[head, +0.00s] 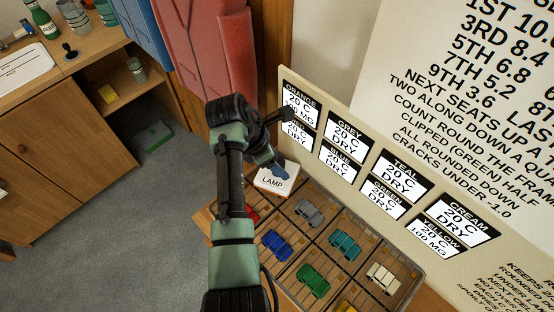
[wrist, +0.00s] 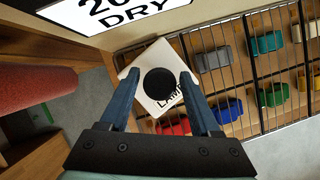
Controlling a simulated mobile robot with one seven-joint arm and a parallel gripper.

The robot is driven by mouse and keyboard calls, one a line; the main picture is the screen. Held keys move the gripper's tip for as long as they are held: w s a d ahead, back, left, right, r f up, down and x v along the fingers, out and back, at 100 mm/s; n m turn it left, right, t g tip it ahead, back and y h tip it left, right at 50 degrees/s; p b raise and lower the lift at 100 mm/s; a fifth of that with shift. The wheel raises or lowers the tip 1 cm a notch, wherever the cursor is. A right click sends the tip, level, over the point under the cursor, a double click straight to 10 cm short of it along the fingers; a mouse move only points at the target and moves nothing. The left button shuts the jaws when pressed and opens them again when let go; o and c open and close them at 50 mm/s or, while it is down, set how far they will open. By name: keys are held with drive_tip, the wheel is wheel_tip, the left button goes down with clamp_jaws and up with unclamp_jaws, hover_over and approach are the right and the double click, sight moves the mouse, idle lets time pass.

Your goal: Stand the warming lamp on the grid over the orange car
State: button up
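The warming lamp (head: 272,183) is a white square block marked LAMP with a round black knob on top. It appears level at the back left corner of the wire grid (head: 330,222), beside the grey car; contact with the wires is hard to see. The lamp also shows in the wrist view (wrist: 150,56). My gripper (wrist: 160,75) is over the lamp, one finger each side of the knob, with visible gaps between fingers and knob. No orange car shows; the spot under the lamp is hidden.
Under the grid are grey (head: 309,212), teal (head: 345,244), cream (head: 383,278), blue (head: 276,245), green (head: 313,281), red (wrist: 172,127) and yellow (wrist: 314,81) cars. A board of label cards (head: 345,150) stands close behind the lamp. Red padded rolls (head: 210,60) are at the back left.

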drive_tip(key=shift+o, duration=0.5)
drive_tip(key=shift+r, duration=0.25)
drive_tip(key=v, duration=1.2)
drive_tip(key=shift+p, duration=0.35)
